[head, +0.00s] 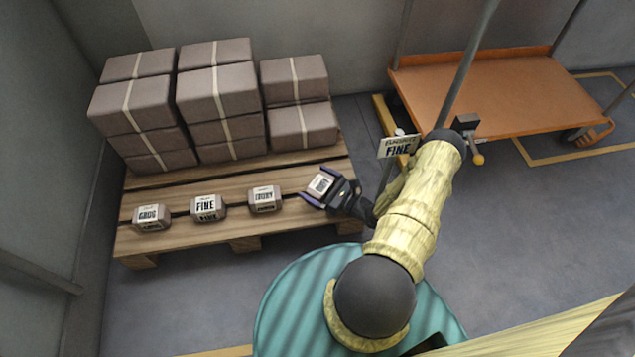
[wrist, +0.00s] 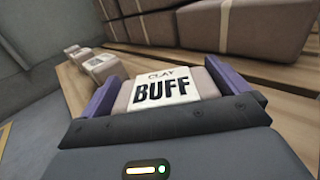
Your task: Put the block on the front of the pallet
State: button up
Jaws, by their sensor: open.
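A small block with a white label reading CLAY BUFF (wrist: 165,88) is at the right end of the front of the wooden pallet (head: 285,215). It also shows in the head view (head: 320,184), in line with the row of other blocks. It appears to rest on the planks, but its underside is hidden. My gripper (head: 321,187) is open, its two purple fingers on either side of this block. In the wrist view the fingers stand close to its sides; I cannot tell whether they touch it.
Similar blocks labelled GROG (head: 151,217), FINE (head: 207,208) and a third (head: 264,199) stand along the pallet's front. Stacked wrapped packages (head: 218,95) fill its back. An orange cart (head: 500,95) stands at the back right, with a FINE sign (head: 398,147) nearer.

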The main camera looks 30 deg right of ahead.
aim_at(328, 189)
jog(key=p+v, duration=0.2)
jog(key=v, duration=0.4)
jog(key=shift+s+d+r+p, duration=0.1)
jog(key=shift+s+d+p, duration=0.15)
jog(key=shift+p, duration=0.15)
jog(key=shift+s+d, duration=0.1)
jog(key=shift+s, duration=0.1)
